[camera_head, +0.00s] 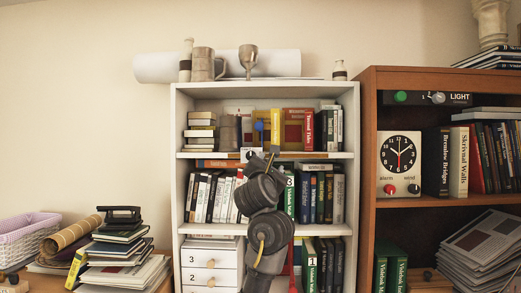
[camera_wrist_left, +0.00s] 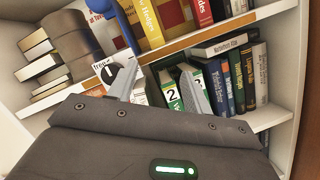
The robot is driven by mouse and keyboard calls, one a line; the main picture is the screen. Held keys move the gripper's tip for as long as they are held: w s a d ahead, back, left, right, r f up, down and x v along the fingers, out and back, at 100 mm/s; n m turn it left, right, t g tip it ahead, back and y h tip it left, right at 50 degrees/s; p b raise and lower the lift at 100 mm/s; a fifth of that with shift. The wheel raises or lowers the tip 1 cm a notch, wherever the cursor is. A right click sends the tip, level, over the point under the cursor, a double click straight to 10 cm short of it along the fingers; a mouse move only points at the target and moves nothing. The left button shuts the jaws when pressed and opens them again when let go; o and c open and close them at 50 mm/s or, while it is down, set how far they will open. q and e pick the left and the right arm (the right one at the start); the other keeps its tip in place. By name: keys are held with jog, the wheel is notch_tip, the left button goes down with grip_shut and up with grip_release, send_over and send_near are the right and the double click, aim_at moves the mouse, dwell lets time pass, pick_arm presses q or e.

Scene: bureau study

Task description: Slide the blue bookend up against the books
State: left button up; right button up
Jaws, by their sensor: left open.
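A narrow blue upright piece with a rounded top, which I take for the blue bookend (camera_head: 259,126), stands on the white bookcase's upper shelf. It also shows in the left wrist view (camera_wrist_left: 126,24), just left of a yellow book (camera_wrist_left: 147,22). Whether it touches that book I cannot tell. More books stand to the right, among them a red one (camera_head: 308,129). My left gripper (camera_head: 262,156) is in front of the shelf edge, below the bookend. In the wrist view its two fingers (camera_wrist_left: 160,78) are apart with nothing held between them. My right gripper is not in view.
Left of the bookend are a grey rounded object (camera_head: 229,129) and stacked books (camera_head: 200,132). A white label (camera_wrist_left: 104,68) is at the shelf edge. The lower shelf holds upright books (camera_head: 329,196). A brown bookcase (camera_head: 368,180) stands close on the right.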

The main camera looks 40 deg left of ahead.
aim_at(260, 124)
pick_arm(q)
jog(key=s+a+r+n+y, duration=0.2)
jog(key=s+r+n, duration=0.3)
jog(key=r, duration=0.4)
jog(key=p+x, duration=0.6)
jog(key=x, duration=0.3)
jog(key=shift+w+r, duration=0.1)
jog(key=shift+w, duration=0.25)
jog(key=shift+w+a+p, duration=0.25)
jog(key=shift+w+p, duration=0.2)
jog(key=shift+p, duration=0.05)
grip_shut()
